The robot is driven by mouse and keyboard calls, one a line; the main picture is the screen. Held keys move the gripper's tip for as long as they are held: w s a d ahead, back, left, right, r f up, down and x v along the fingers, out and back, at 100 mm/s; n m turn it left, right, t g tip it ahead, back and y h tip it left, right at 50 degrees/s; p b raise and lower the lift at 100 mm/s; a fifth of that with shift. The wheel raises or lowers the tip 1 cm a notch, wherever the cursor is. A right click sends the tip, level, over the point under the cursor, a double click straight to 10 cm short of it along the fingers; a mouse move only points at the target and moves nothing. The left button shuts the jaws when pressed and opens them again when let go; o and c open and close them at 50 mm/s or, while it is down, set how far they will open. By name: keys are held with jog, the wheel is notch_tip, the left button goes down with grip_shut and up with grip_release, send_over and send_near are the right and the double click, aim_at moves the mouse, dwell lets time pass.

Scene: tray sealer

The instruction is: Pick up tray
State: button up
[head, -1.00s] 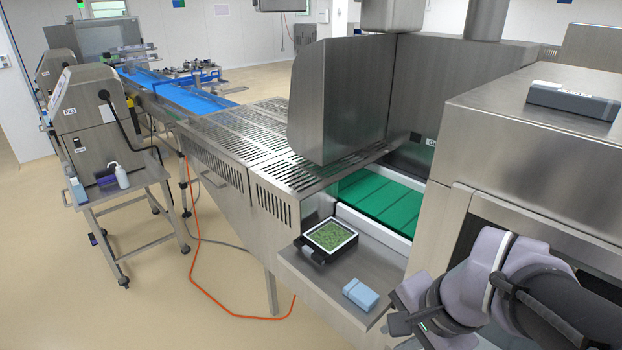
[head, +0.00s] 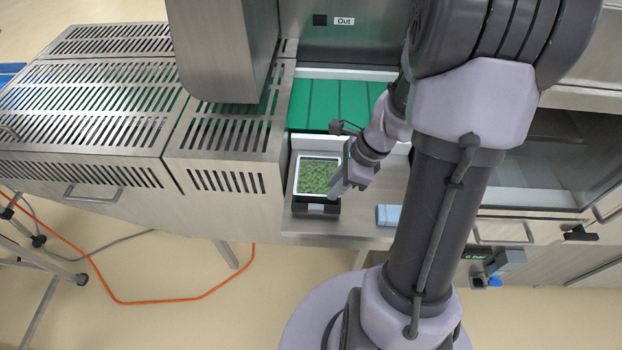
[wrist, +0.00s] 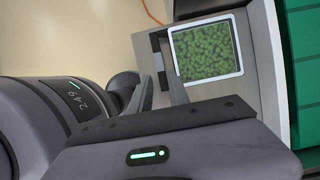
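The tray (head: 319,160) is square with a white rim and full of green pieces. It sits on a black stand (head: 316,207) on the steel shelf, with a grey panel at its front. It also shows in the wrist view (wrist: 240,55), level and unobstructed on top. My gripper (head: 343,184) is at the tray's right edge in the head view. In the wrist view my gripper (wrist: 160,80) points at the tray's near left corner, with a gap between its two fingers. It looks open and empty; contact with the tray cannot be told.
A blue box (head: 388,215) lies on the steel shelf (head: 345,225) to the right of the tray. A green belt (head: 340,105) runs behind a pale rail. Slotted steel covers (head: 225,140) stand to the left. An orange hose (head: 170,299) lies on the floor.

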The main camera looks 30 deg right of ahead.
aim_at(317, 207)
jog(key=b+x, duration=0.4)
jog(key=x, duration=0.6)
jog(key=shift+a+f, duration=0.2)
jog(key=shift+w+a+f, duration=0.1)
jog(key=shift+a+f, duration=0.05)
jog(key=shift+f, duration=0.05)
jog(key=shift+f+b, duration=0.25)
jog(key=shift+b, duration=0.2)
grip_shut()
dwell(0.9)
